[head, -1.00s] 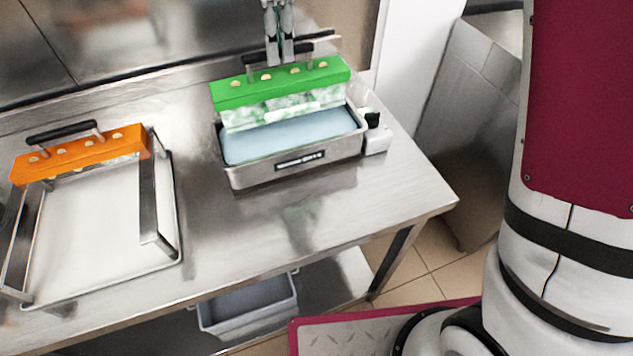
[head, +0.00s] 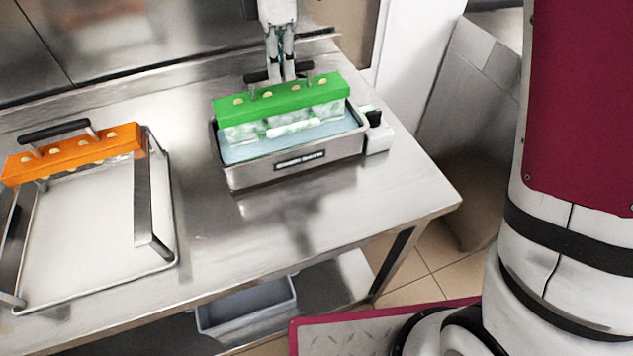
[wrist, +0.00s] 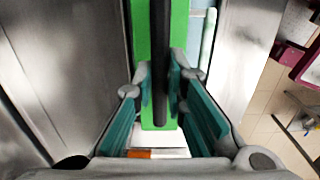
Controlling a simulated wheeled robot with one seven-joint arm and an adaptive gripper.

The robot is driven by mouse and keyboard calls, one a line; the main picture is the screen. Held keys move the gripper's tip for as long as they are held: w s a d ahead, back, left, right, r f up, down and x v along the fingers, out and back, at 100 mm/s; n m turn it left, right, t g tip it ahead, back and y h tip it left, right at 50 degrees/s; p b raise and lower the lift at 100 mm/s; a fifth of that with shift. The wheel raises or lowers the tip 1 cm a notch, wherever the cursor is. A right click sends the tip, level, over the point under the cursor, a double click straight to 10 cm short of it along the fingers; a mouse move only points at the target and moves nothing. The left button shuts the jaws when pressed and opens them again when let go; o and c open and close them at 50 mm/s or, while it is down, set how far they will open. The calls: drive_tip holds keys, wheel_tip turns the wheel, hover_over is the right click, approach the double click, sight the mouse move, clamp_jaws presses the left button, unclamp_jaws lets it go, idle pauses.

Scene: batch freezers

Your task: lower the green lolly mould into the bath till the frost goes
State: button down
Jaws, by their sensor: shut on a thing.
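The green lolly mould (head: 281,100) hangs level over the bath (head: 292,171), with the lower part of its frosty white pockets down inside the rim at the water. White frost still shows on the pockets above the pale blue water (head: 247,152). My gripper (head: 282,74) is above the mould, shut on its black handle (head: 262,76). In the wrist view the handle (wrist: 159,60) runs between my fingers, with the green top (wrist: 181,25) beneath. How deep the pockets reach is hidden by the bath's front wall.
An orange mould (head: 75,152) rests on a metal rack over a tray (head: 95,225) at the left. A white unit with a black knob (head: 374,118) sits at the bath's right end. The counter between tray and bath is clear. A grey bin (head: 247,306) is on the shelf below.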

sight(282, 93)
drive_tip(key=shift+f+b, duration=0.8)
drive_tip(key=shift+f, duration=1.8)
idle(5.4)
